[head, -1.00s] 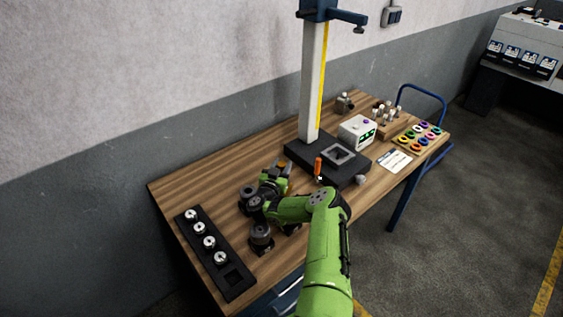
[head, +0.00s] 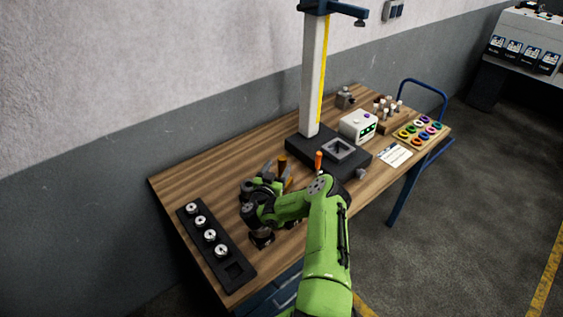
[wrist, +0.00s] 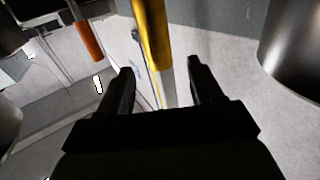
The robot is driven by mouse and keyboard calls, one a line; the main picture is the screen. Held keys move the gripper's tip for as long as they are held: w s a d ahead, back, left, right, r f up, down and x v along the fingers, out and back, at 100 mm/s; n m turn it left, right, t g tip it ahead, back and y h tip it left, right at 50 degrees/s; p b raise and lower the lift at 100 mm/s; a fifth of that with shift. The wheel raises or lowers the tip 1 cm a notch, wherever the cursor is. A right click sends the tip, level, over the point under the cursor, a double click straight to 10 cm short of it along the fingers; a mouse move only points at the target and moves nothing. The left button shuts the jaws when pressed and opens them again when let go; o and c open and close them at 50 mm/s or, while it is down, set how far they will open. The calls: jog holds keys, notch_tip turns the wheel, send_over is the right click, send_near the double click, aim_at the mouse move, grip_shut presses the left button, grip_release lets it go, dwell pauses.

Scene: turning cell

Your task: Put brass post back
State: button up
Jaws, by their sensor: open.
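The brass post (head: 283,162) stands upright on the bench in the head view, just left of the black base of the tall column stand. In the wrist view the brass post (wrist: 152,38) shows as a yellow bar that comes in from the top edge, near the gap between the fingertips. My gripper (wrist: 165,72) is open, with one dark finger on each side of the gap. In the head view my gripper (head: 280,172) is at the post, with its lower part partly hidden. I cannot tell whether a finger touches it.
A long black tray (head: 188,216) at left holds several silver round parts and has one empty square pocket. A small white instrument box (head: 358,124) is farther back.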

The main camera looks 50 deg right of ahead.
jog(key=shift+v, duration=1.2)
jog(key=w+a+r+n+t+y, duration=0.9)
jog(key=w+a+r, duration=0.3)
jog(key=a, duration=0.1)
jog(key=s+a+r+n+g+y, duration=0.2)
jog(key=a+r+n+y, duration=0.25)
jog(key=a, duration=0.45)
jog(key=s+a+r+n+g+y, duration=0.25)
jog(key=a+r+y, duration=0.2)
jog(key=a, duration=0.45)
jog(key=s+a+r+g+h, duration=0.1)
jog(key=s+a+r+g, duration=0.15)
jog(key=s, duration=0.85)
jog(key=s+a+r+g+h, duration=0.1)
jog(key=s+a+r+g, duration=0.15)
jog(key=s, duration=0.85)
jog(key=s+d+m+g, duration=0.2)
jog(key=s+m, duration=0.1)
jog(key=s, duration=1.1)
notch_tip(320, 180, down, 6)
jog(key=b, duration=0.6)
jog(key=shift+w+a+f, duration=0.25)
jog(key=shift+w+a, duration=0.05)
jog(key=shift+w, duration=0.1)
